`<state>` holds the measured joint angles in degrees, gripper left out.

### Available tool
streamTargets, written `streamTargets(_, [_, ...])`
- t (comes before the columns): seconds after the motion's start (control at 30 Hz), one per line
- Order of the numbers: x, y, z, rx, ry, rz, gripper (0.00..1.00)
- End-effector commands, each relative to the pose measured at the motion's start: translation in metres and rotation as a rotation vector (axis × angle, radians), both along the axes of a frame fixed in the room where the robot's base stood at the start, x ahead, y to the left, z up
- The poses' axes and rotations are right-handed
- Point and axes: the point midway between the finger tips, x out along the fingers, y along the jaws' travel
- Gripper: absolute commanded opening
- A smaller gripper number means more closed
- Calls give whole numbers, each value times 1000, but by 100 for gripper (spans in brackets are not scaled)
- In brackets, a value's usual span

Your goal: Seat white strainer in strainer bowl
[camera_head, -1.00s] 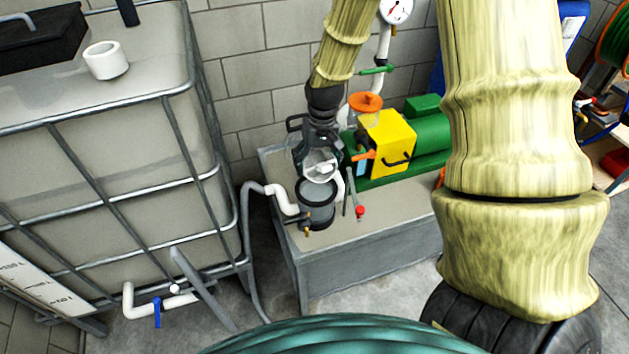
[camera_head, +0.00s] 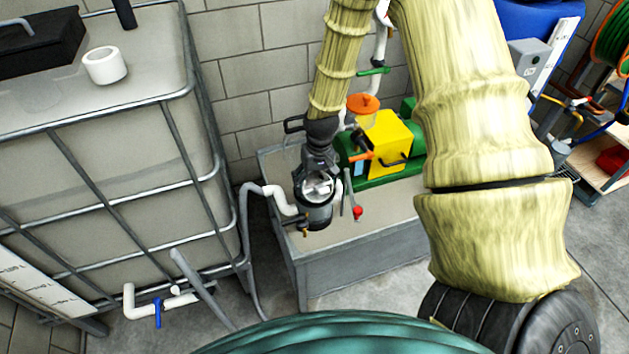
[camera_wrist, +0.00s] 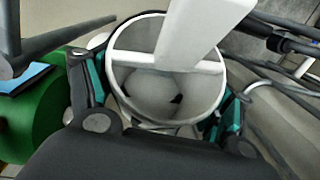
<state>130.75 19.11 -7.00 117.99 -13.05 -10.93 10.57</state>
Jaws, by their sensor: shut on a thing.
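The white strainer (camera_head: 318,187) is a round cup with a bar across its mouth. My gripper (camera_head: 318,170) is shut on it from above and behind. The wrist view shows the strainer (camera_wrist: 165,105) between the teal-padded fingers of my gripper (camera_wrist: 163,108). The dark grey strainer bowl (camera_head: 316,217) stands on the bench, with a white pipe on its left. The strainer is at the bowl's mouth and covers most of the opening. I cannot tell how deep it sits or whether it touches the rim. The bowl is not clearly visible in the wrist view.
A green pump with a yellow guard (camera_head: 386,137) and an orange-topped part (camera_head: 363,104) stand right of the bowl. A red-ended lever (camera_head: 357,212) is close to its right side. A caged tank (camera_head: 95,190) stands left. The grey bench's front right (camera_head: 375,235) is clear.

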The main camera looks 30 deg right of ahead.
Motion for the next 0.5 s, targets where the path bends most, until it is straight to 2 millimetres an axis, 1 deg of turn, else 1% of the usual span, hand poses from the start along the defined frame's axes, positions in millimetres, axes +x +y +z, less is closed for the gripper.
streamTargets(0.33, [0, 0, -4, 0, -1, 0, 51])
streamTargets(0.37, [1, 0, -4, 0, -1, 0, 82])
streamTargets(0.4, [1, 0, -3, 0, -1, 0, 89])
streamTargets(0.47, [1, 0, -3, 0, -1, 0, 100])
streamTargets(0.5, [1, 0, -3, 0, -1, 0, 100])
